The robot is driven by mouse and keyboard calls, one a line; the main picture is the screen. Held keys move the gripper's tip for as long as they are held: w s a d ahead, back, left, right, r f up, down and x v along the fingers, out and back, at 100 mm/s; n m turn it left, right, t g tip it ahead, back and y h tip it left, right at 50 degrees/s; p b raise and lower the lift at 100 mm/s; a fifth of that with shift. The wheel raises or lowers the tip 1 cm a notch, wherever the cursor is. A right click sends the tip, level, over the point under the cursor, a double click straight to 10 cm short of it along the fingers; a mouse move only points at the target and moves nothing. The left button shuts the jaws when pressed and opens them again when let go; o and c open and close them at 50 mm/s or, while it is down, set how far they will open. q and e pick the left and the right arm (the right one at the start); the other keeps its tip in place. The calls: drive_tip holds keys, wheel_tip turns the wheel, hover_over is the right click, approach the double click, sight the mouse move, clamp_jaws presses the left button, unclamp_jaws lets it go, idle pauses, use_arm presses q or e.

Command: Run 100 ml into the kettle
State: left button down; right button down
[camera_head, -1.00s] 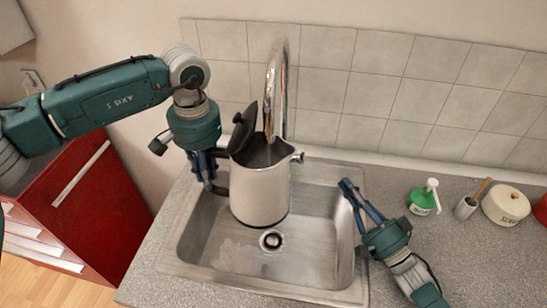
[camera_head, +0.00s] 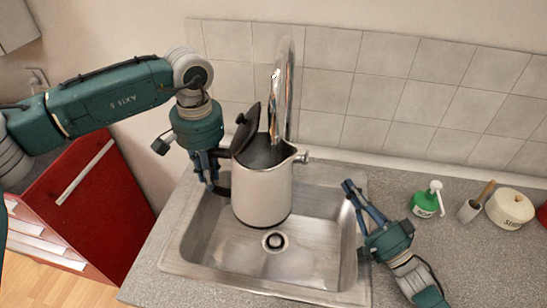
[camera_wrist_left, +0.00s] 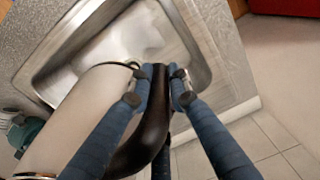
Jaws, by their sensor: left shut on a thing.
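The steel kettle (camera_head: 262,195) stands upright in the sink under the tap (camera_head: 289,85), its black lid (camera_head: 246,128) tilted open on the left. The tap's spout end is over the kettle's mouth; I cannot tell whether water runs. The tap's small lever (camera_head: 302,158) shows just right of the kettle's spout. My left gripper (camera_head: 213,186) is shut on the kettle's black handle; the left wrist view shows its blue fingers (camera_wrist_left: 160,88) on both sides of the handle (camera_wrist_left: 150,135). My right gripper (camera_head: 355,190) is empty over the sink's right rim, apart from the kettle; its finger gap is unclear.
The sink (camera_head: 215,262) has free floor around the kettle and a drain in front. A green soap bottle (camera_head: 425,202), a brush in a holder (camera_head: 469,210) and a sugar pot (camera_head: 510,208) stand on the right counter. A red cabinet (camera_head: 95,205) is at left.

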use_arm(q)
drive_tip(key=shift+d+r, duration=0.1)
drive_tip(key=shift+r, duration=0.05)
drive_tip(key=a, duration=0.9)
drive_tip(key=shift+w+a, duration=0.35)
drive_tip(key=shift+a, duration=0.05)
